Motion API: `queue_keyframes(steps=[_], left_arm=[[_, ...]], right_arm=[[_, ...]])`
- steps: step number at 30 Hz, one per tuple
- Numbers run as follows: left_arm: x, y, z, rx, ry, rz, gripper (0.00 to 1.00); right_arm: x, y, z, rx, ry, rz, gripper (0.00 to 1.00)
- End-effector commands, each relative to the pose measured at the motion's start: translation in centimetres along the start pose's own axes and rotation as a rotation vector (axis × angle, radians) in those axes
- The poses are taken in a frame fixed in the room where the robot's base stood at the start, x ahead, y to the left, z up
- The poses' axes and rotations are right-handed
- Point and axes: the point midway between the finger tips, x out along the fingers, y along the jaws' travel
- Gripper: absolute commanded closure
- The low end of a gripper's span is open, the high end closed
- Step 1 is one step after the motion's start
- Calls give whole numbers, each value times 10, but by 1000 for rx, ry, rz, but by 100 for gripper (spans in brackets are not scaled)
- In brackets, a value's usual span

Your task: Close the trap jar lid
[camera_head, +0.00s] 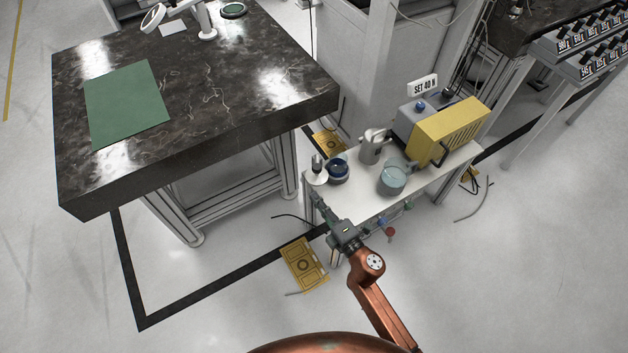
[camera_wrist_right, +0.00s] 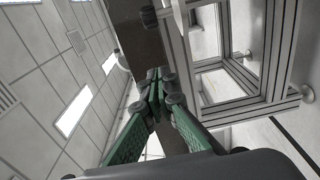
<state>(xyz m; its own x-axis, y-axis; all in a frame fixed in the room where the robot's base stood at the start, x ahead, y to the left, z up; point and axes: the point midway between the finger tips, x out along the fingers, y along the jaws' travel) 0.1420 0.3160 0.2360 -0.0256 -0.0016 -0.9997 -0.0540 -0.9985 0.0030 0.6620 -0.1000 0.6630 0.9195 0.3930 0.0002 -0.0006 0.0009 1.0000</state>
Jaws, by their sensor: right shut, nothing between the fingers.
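A clear bluish glass jar (camera_head: 392,180) stands on the small white table. A smaller round vessel with a dark blue top (camera_head: 338,169) stands to its left. I cannot tell for sure which is the trap jar, nor make out its lid clearly. My right gripper (camera_head: 315,194) is at the table's left front corner, just below a small white piece with a dark tip (camera_head: 317,172). It is shut and empty; in the right wrist view its green-padded fingers (camera_wrist_right: 158,86) meet at the tips. My left gripper is not in view.
The white table (camera_head: 357,207) also carries a grey metal pitcher-like part (camera_head: 373,146) and a yellow box (camera_head: 451,130) at the back right. A large dark marble table (camera_head: 215,105) stands to the left. Small coloured knobs (camera_head: 390,231) line the white table's front edge.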

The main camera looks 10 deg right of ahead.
Motion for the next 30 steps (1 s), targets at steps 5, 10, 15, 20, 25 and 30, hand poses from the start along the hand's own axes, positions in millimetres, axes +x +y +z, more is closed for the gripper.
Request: queue_keyframes(steps=[5,10,15,20,25,30], left_arm=[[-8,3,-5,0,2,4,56],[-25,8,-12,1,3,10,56],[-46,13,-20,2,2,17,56],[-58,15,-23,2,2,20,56],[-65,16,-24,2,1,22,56],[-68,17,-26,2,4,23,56]], right_arm=[[22,0,-1,-4,3,2,100],[56,-2,-1,-3,3,0,100],[91,-2,0,-2,1,-1,100],[92,-2,19,-4,-2,-3,100],[86,-1,33,-1,0,-1,100],[84,0,38,2,0,-1,100]])
